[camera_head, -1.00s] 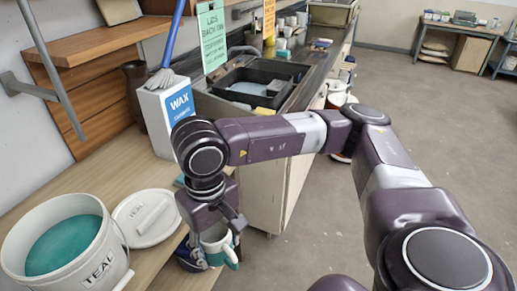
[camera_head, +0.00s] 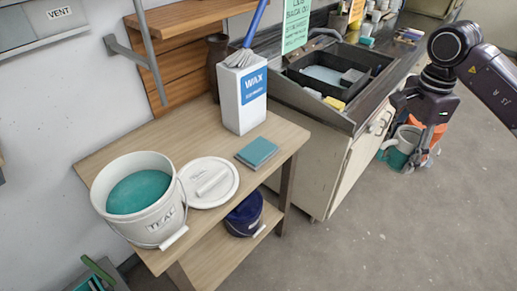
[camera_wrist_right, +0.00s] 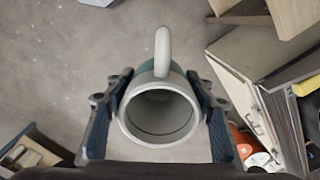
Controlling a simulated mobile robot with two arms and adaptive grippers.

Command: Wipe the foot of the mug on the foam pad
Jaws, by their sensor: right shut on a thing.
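My right gripper (camera_head: 412,122) is shut on the mug (camera_head: 400,150), a pale cup with some teal on it. In the right wrist view its two fingers (camera_wrist_right: 160,112) press on both sides of the mug (camera_wrist_right: 160,87); its open rim faces the camera and its handle points away. The mug is held in the air over the floor, right of the sink counter; its foot is hidden in the wrist view. A flat teal square (camera_head: 257,152), which looks like the foam pad, lies on the wooden table, far from the mug. My left gripper is not in view.
The wooden table (camera_head: 130,150) holds a teal glaze bucket (camera_head: 150,215), a white lid (camera_head: 209,183) and a wax box (camera_head: 241,97). A dark blue bucket (camera_head: 244,214) sits below. A black tray (camera_head: 335,82) is in the counter. Orange buckets (camera_head: 430,135) stand behind the mug.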

